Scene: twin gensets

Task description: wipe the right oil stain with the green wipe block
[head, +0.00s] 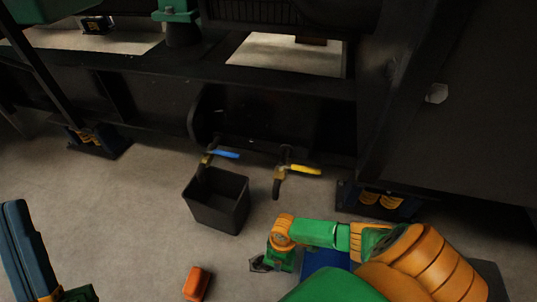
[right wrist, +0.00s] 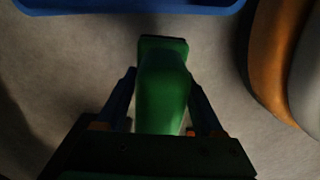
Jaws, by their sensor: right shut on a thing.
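The green wipe block (right wrist: 163,80) is between the two dark fingers of my right gripper (right wrist: 164,90), which is shut on it. Pale floor shows around the block in the right wrist view. In the head view my right arm reaches in from the lower right, and its green wrist part (head: 283,259) is low over the floor. A small dark patch (head: 258,264) shows just left of it; I cannot tell whether it is the oil stain or part of my gripper. A dark blue part of my left gripper (head: 24,250) is at the lower left edge; its jaw opening is unclear.
A black open bin (head: 218,203) stands on the floor before the dark genset frame (head: 150,130). A blue-handled valve (head: 224,154) and a yellow-handled valve (head: 303,169) stick out nearby. An orange object (head: 197,284) lies on the floor. Floor left of the bin is clear.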

